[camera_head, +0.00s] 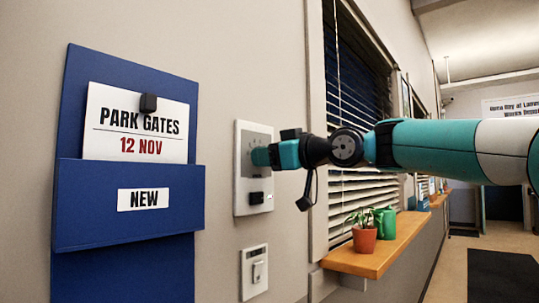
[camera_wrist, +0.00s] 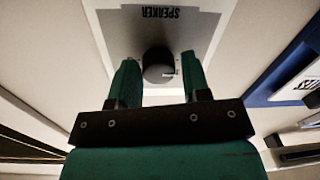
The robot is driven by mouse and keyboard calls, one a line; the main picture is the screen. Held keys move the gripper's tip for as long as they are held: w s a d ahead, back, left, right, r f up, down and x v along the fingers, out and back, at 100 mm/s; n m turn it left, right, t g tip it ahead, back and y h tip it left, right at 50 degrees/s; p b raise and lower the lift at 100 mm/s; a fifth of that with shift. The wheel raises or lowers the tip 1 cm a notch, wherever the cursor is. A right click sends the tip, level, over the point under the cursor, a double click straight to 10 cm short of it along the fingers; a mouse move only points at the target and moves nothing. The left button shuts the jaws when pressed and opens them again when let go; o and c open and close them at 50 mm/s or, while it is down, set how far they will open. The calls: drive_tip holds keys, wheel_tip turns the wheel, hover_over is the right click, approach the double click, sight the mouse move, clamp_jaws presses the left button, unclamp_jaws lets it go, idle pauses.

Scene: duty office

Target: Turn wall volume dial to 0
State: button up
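The wall volume dial (camera_wrist: 158,66) is a round dark knob on a pale grey plate marked "SPEAKER", which reads upside down in the wrist view. In the head view the plate (camera_head: 243,207) is on the wall left of the window, and my gripper hides the knob. My gripper (camera_head: 257,157) is right at the plate. In the wrist view my gripper (camera_wrist: 159,61) is open, one green finger on each side of the knob, with visible gaps. A small light mark shows at the knob's right edge, but I cannot read its setting.
A blue wall holder (camera_head: 128,215) with a "PARK GATES 12 NOV" card (camera_head: 137,123) hangs left of the plate. A light switch (camera_head: 254,271) is below it. A potted plant (camera_head: 364,239) and green watering can (camera_head: 386,222) stand on the wooden sill (camera_head: 375,258) at right.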

drive_tip(key=shift+o, duration=1.1)
drive_tip(key=b+v, duration=0.3)
drive_tip(key=v, duration=1.4)
drive_tip(key=shift+s+d+r+b, duration=0.15)
drive_tip(key=shift+d+b, duration=0.05)
drive_tip(key=shift+b, duration=0.1)
